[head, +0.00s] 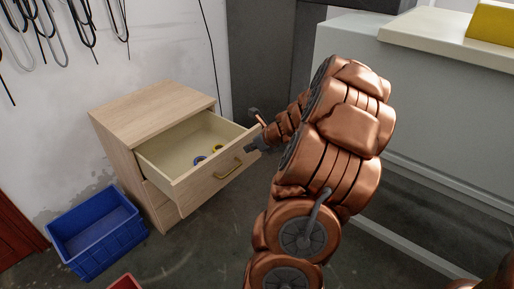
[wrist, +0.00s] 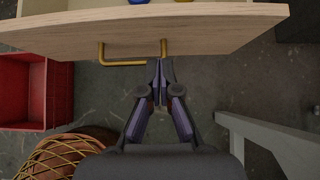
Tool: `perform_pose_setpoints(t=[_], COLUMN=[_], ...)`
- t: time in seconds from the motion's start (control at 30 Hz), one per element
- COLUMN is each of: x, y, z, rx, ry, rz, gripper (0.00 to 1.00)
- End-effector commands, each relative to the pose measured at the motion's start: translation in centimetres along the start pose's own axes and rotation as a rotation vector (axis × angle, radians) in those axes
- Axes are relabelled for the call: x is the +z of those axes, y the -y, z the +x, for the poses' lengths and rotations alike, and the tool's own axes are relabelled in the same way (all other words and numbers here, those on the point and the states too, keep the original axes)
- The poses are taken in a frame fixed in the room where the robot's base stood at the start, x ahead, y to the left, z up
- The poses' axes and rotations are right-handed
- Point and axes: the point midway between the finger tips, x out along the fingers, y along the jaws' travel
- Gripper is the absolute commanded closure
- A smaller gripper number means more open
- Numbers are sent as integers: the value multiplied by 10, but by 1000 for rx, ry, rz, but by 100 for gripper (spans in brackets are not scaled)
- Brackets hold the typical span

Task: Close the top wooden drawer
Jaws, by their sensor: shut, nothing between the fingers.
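The wooden cabinet (head: 150,101) stands against the wall in the head view. Its top drawer (head: 208,181) is pulled well open, with a few small blue and yellow items (head: 200,159) inside. The drawer front also shows across the top of the wrist view (wrist: 200,32). In the head view my gripper (head: 252,147) is at the drawer's right side.
A blue crate (head: 95,231) stands on the floor left of the cabinet. A red crate (wrist: 45,93) is on the floor at the left of the wrist view. A grey bench or machine (head: 440,125) stands at the right. Cables (head: 82,25) hang on the wall.

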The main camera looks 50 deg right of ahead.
Motion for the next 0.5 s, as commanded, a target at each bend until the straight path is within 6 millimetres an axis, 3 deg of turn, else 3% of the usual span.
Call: perform_pose_setpoints(t=[0.13, 0.5], x=[-3, 26], y=[-3, 0], z=[30, 50], rx=[7, 1], ry=[-2, -2], rz=[-2, -2], gripper=[100, 100])
